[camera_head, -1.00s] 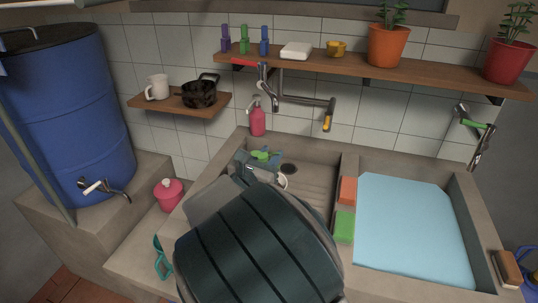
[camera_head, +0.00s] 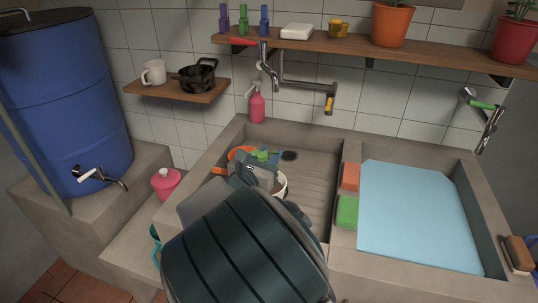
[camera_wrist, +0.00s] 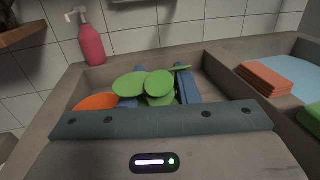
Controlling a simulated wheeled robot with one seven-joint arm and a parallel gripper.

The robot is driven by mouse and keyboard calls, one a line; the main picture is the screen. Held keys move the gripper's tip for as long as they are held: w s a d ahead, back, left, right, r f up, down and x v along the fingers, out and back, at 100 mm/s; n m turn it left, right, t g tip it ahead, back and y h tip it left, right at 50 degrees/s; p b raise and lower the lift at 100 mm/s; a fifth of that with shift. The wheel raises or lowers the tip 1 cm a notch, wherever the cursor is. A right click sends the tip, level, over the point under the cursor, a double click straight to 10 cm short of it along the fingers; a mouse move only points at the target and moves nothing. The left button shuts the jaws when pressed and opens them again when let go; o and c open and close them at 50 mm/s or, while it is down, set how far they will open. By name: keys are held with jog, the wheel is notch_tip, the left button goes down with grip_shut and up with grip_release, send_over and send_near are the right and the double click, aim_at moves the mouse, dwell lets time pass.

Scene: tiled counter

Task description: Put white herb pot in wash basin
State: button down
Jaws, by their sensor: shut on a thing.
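The white herb pot (camera_head: 281,187) shows as a pale rim beside my gripper in the head view; most of it is hidden by my gripper. Its round green leaves (camera_wrist: 152,84) show between the blue fingers in the wrist view. My gripper (camera_head: 258,172) is shut on the pot, over the left part of the left basin. The left basin (camera_head: 318,170) is concrete, with a ribbed floor and a dark drain. The right basin (camera_head: 464,190) holds a flat light-blue surface. I cannot tell whether the pot touches the basin floor.
An orange item (camera_head: 238,152), partly hidden, lies left of the gripper. An orange block (camera_head: 350,177) and a green block (camera_head: 347,211) sit on the divider. A pink soap bottle (camera_head: 257,107) stands behind the left basin, below the tap (camera_head: 268,70). The ribbed floor right of my gripper is clear.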

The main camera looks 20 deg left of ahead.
jog(key=shift+f+b, duration=0.3)
jog(key=shift+f, duration=0.2)
jog(key=c, duration=1)
grip_release()
